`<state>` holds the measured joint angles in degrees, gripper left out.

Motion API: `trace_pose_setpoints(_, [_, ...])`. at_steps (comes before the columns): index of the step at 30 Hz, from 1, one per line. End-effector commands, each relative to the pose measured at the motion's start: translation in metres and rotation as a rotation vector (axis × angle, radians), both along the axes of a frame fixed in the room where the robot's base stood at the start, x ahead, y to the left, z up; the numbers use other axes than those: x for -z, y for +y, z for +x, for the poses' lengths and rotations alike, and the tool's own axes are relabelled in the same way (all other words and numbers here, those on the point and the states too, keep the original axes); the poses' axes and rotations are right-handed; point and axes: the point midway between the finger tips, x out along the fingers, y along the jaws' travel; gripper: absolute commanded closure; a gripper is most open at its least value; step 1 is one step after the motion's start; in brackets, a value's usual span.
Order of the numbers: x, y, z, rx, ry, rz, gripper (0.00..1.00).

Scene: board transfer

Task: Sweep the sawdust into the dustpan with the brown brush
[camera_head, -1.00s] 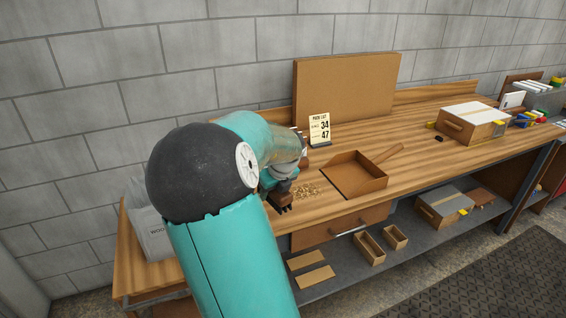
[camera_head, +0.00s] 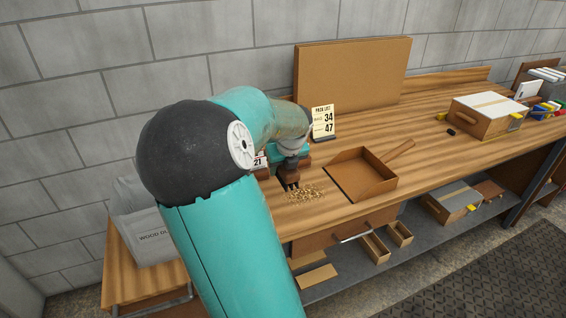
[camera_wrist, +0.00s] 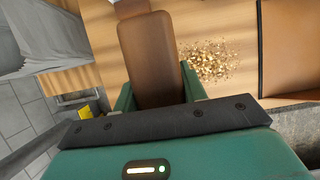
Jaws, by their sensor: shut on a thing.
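The brown brush (camera_wrist: 150,55) is held between the green fingers of my gripper (camera_wrist: 160,92), which is shut on it. In the head view my gripper (camera_head: 291,158) is partly hidden by my arm, and the brush's dark bristles (camera_head: 291,185) show at the left edge of the sawdust (camera_head: 308,194). I cannot tell whether the bristles touch the bench. The sawdust is a loose patch of pale flakes, right of the brush in the wrist view (camera_wrist: 210,60). The brown dustpan (camera_head: 365,184) lies right of the sawdust, its handle pointing back right. Its edge shows in the wrist view (camera_wrist: 288,45).
The wooden bench (camera_head: 430,150) has clear room right of the dustpan. A wooden box (camera_head: 487,115) sits farther right.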

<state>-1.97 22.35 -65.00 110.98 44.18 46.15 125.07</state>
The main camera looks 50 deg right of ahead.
Motion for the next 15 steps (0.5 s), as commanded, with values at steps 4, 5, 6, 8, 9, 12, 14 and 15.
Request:
trace_pose_setpoints(4, [0.007,0.002,-0.002,0.001,0.001,0.0,0.77])
trace_pose_setpoints(5, [0.01,0.003,-0.002,0.001,0.002,0.001,0.77])
trace_pose_setpoints(6, [0.014,0.003,-0.003,0.002,0.002,0.0,0.77])
trace_pose_setpoints(8, [0.021,0.003,-0.004,0.002,0.003,0.001,0.77])
trace_pose_setpoints(9, [0.025,0.004,-0.004,0.002,0.003,0.0,0.77])
trace_pose_setpoints(12, [0.036,0.003,-0.005,0.002,0.002,-0.001,0.77])
trace_pose_setpoints(14, [0.041,0.003,-0.004,0.001,0.001,0.0,0.77])
trace_pose_setpoints(15, [0.044,0.003,-0.004,0.001,0.002,0.001,0.77])
